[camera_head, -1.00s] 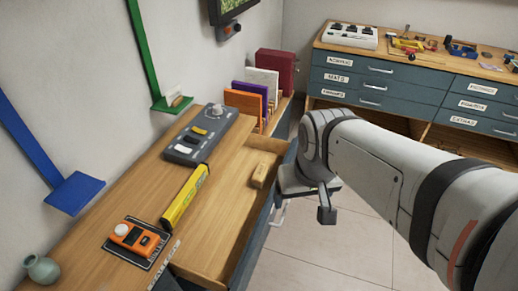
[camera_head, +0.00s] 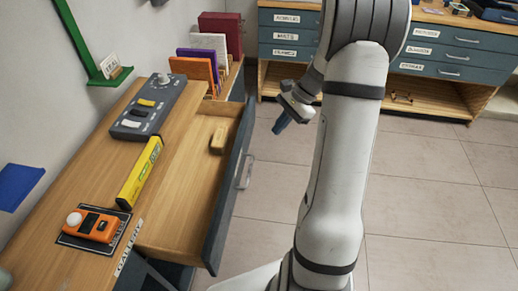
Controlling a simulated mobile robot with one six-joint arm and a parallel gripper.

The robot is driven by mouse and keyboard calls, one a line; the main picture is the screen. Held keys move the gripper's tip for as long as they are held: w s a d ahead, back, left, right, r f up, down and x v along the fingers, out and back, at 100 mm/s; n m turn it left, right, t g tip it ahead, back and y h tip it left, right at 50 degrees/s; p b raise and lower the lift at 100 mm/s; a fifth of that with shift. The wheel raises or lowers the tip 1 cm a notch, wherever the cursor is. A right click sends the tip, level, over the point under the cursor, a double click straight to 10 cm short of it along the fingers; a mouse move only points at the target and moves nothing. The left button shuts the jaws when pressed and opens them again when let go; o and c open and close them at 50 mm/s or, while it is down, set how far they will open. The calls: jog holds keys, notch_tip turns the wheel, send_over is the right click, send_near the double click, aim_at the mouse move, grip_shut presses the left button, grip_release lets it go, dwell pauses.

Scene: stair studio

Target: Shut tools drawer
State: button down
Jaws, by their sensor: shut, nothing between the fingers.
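A wooden drawer (camera_head: 180,215) stands pulled out from the bench on the left. Its dark blue-grey front panel (camera_head: 226,200) faces right and carries a pale handle (camera_head: 245,171). I cannot read a label on that front, so I cannot tell whether it is the tools drawer. A small wooden block (camera_head: 218,140) lies inside towards the far end. My gripper (camera_head: 280,124) is shut and empty. It hangs in the air to the right of the drawer's far end, apart from the front and handle.
The bench top (camera_head: 95,160) holds a grey switch box (camera_head: 146,108), a yellow level (camera_head: 140,170) and an orange device (camera_head: 95,225). Upright folders (camera_head: 210,55) stand at its far end. A labelled drawer cabinet (camera_head: 440,55) stands at the back. The tiled floor (camera_head: 430,215) is clear on the right.

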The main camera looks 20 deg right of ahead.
jog(key=w+d+f+m+t+y+b, duration=0.1)
jog(key=w+d+f+m+t+y, duration=0.15)
jog(key=d+f+m, duration=0.45)
jog(key=w+a+f+n, duration=0.2)
jog(key=a+f, duration=0.7)
jog(key=a, duration=0.1)
jog(key=shift+w+a+g, duration=0.2)
jog(key=shift+g, duration=0.25)
jog(key=shift+f, duration=0.1)
